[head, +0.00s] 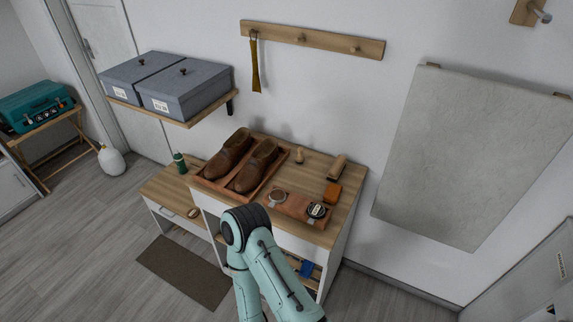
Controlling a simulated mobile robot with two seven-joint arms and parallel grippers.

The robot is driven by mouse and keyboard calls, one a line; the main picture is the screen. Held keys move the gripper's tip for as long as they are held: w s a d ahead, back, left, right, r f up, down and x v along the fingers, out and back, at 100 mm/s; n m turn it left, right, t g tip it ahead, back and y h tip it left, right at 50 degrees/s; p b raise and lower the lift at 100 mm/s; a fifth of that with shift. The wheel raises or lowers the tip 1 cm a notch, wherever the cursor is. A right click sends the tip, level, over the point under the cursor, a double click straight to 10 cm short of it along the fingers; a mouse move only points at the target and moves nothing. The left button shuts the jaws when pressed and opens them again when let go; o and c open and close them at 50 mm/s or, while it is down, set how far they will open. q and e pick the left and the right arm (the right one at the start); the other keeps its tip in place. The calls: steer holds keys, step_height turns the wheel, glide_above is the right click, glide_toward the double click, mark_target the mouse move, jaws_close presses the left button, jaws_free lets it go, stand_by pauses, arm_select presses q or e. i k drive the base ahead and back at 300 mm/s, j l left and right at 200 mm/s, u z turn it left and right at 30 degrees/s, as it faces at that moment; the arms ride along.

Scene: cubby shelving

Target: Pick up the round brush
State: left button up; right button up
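A longer wooden-backed brush (338,167) lies at the back right of the same top. A small tan oval item (193,213) shows low by the drawer front at left; I cannot tell what it is. One mint arm of mine rises from the bottom edge in front of the cabinet. No gripper fingers show in the head view.
The wooden cabinet top (347,203) also holds brown shoes (253,166) on a tray, an orange block (332,194) and a brown board (297,207) with two round tins. A green bottle (180,162) stands on the lower bench. Grey boxes (187,93) sit on a wall shelf.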

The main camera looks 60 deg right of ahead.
mark_target(299, 159)
steer(key=j+z, duration=0.4)
steer(key=i+j+z, duration=0.1)
steer(key=j+z, duration=0.2)
steer(key=z, duration=0.15)
